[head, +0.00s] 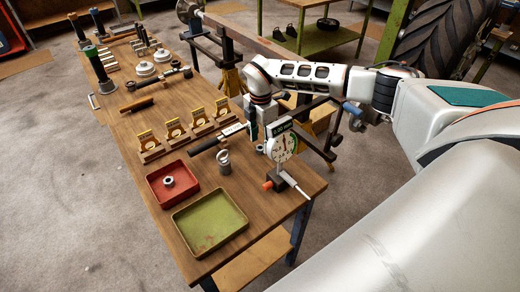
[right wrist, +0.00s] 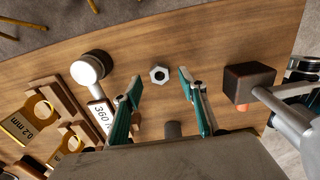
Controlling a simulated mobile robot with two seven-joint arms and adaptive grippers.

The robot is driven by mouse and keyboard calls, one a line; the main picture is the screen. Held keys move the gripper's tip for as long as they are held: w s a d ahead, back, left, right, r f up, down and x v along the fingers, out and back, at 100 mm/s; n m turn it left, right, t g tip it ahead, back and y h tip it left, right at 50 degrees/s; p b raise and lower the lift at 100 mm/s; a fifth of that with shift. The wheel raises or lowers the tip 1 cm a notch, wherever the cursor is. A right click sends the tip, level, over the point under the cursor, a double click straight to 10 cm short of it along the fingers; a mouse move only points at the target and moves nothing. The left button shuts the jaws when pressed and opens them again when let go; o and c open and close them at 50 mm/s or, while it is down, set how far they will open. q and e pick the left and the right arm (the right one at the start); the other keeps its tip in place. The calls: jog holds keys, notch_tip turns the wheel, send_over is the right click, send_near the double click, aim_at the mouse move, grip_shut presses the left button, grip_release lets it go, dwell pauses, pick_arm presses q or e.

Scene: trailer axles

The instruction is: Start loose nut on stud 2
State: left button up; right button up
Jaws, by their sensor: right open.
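A loose hex nut (right wrist: 160,74) lies flat on the wooden bench in the right wrist view. My right gripper (right wrist: 160,84) is open, with its two teal-padded fingers to either side of the nut in that view and nothing between them. The height above the bench is hard to tell. In the head view the right gripper (head: 259,145) is over the near end of the bench, partly hidden by a dial gauge, and I cannot make out this nut there. A grey nut-like ring (head: 168,181) sits in a red tray. I cannot make out stud 2. My left gripper is not in view.
The dial gauge (head: 283,147) on its dark base (right wrist: 248,82) stands close to the right gripper. A round-topped metal piece (right wrist: 90,68) stands on the other side. A green tray (head: 209,222) is empty. Yellow gauges (head: 174,128) stand in wooden holders along the bench.

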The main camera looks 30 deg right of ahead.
jog(key=shift+f, duration=1.2)
grip_shut()
jog(key=shift+r, duration=0.15)
